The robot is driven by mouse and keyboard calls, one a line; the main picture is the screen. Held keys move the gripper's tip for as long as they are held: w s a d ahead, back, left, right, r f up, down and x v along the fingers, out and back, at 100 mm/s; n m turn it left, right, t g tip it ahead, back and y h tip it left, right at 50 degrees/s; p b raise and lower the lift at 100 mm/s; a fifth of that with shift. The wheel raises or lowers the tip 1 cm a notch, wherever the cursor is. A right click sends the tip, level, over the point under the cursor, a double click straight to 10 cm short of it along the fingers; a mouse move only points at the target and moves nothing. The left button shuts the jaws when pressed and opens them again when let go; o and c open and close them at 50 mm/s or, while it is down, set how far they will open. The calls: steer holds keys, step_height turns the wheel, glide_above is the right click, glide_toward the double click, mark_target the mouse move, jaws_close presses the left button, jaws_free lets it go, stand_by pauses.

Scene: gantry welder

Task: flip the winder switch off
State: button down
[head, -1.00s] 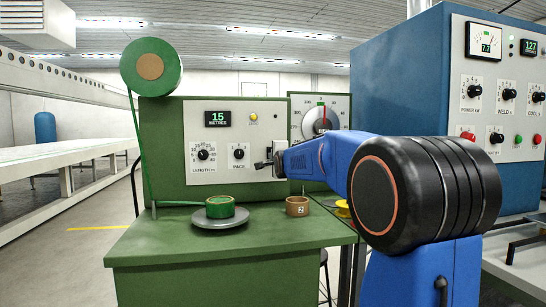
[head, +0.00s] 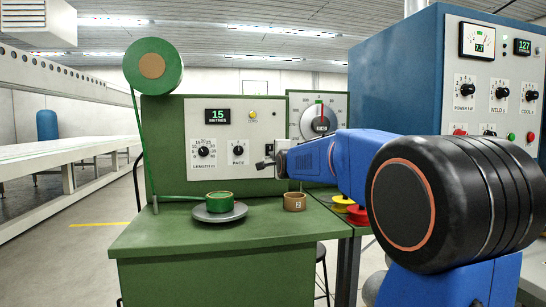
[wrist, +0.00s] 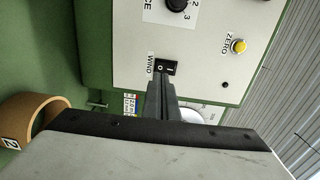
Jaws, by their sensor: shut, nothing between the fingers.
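The winder switch (wrist: 169,67) is a small black rocker with white I and O marks, beside the WIND label on the pale panel (wrist: 130,60). In the wrist view my gripper (wrist: 161,80) is shut and empty, its tips right at the O end of the switch. I cannot tell whether they touch it. In the head view my gripper (head: 263,164) is in front of the lower right of the green winder's panel (head: 220,125), right of the PACE knob (head: 238,150).
A green tape roll (head: 219,200) sits on a grey plate (head: 206,215) on the green bench (head: 215,245). A tan roll marked 2 (head: 294,201) stands below my gripper. The blue welder cabinet (head: 400,85) is at right. The bench front is clear.

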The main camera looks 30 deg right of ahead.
steer(key=v, duration=0.7)
steer(key=shift+s, duration=0.2)
steer(key=shift+f, duration=0.1)
